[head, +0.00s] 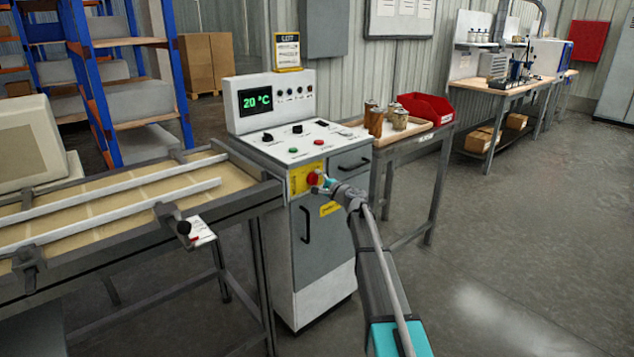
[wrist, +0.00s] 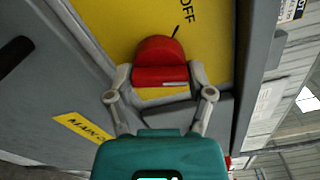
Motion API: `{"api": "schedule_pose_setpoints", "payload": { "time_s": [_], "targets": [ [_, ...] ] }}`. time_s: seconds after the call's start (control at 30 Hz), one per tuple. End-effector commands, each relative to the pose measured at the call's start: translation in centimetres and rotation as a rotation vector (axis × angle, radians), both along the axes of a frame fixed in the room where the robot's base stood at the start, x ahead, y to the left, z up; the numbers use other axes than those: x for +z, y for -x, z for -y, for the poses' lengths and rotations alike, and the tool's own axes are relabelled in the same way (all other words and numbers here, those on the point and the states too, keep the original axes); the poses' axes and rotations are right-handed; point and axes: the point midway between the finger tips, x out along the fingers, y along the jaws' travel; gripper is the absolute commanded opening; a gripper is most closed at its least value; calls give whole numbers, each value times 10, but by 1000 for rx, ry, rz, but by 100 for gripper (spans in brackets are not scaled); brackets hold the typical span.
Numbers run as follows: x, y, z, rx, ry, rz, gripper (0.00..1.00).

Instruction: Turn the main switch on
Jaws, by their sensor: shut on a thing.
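The main switch is a red knob (head: 312,178) on a yellow plate (head: 297,184) at the front of the control cabinet. In the wrist view the red knob (wrist: 158,55) sits on the yellow plate (wrist: 115,25), where the word OFF and a short black mark are printed beyond it. A pale line shows on the knob's near part. My gripper (head: 323,182) is at the knob. In the wrist view my gripper (wrist: 160,76) has one finger on each side of the knob and is shut on it. A yellow label (wrist: 82,128) reading MAIN is partly visible.
The cabinet (head: 325,282) has a green display (head: 255,101) reading 20 °C and several buttons on top. A conveyor frame (head: 110,255) stands close on the left. A side table (head: 437,130) with a red bin (head: 428,108) stands behind right. The floor at right is clear.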

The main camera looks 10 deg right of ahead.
Motion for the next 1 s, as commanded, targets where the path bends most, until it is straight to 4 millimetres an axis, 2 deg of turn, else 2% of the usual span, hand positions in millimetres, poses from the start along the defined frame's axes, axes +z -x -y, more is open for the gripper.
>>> {"api": "schedule_pose_setpoints", "payload": {
  "time_s": [0.5, 1.0],
  "targets": [
    [-1, 0, 0, -2, -358, -207, 21],
    [-2, 0, 0, -2, -439, -254, 21]
  ]
}}
